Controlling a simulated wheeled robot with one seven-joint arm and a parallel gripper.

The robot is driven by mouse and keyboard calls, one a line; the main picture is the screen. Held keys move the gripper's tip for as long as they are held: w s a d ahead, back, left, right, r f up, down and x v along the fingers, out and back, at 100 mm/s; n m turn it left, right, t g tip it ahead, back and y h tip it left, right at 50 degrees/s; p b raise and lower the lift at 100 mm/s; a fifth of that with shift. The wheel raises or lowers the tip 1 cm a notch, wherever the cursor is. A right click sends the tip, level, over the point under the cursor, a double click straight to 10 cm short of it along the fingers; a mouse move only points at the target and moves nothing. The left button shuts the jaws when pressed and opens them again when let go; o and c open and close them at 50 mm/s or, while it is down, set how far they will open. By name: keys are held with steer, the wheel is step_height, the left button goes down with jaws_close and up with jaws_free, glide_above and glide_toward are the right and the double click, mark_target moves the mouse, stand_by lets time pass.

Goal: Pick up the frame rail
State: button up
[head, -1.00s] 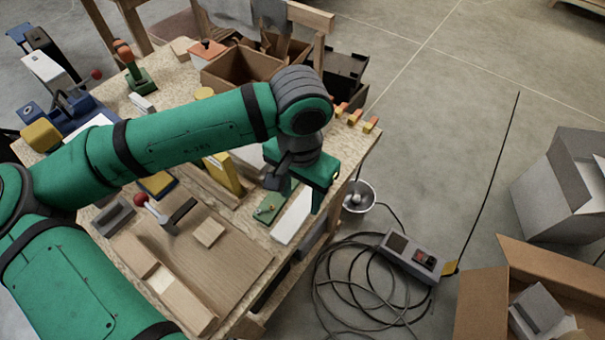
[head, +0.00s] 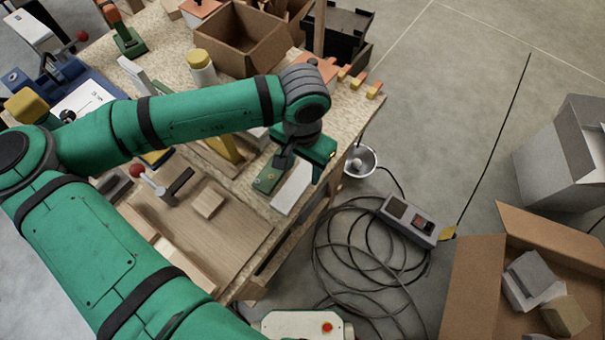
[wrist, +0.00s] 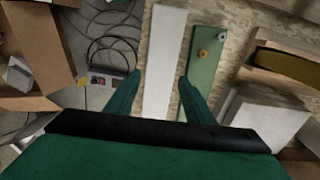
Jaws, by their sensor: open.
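A long, flat white bar, which I take to be the frame rail (head: 291,188), lies at the right edge of the workbench. In the wrist view the white rail (wrist: 165,60) runs lengthwise between my two fingers. My gripper (head: 301,163) is above the rail's far end in the head view and hides part of it. My gripper (wrist: 159,77) is open, with a finger on each side of the rail and nothing held. I cannot tell how far the fingertips are above the bench. A green plate with small knobs (wrist: 203,60) lies close beside the rail, near the right finger.
The workbench (head: 345,115) is cluttered. A wooden board with a small block (head: 208,204) and a hammer-like tool (head: 178,186) lie to the left. An open cardboard box (head: 240,40) stands farther back. A coiled cable and grey control box (head: 408,220) lie on the floor to the right.

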steer(key=shift+f, duration=1.05)
steer(key=c, duration=0.9)
steer(key=shift+o, duration=0.2)
steer(key=shift+r, duration=0.1)
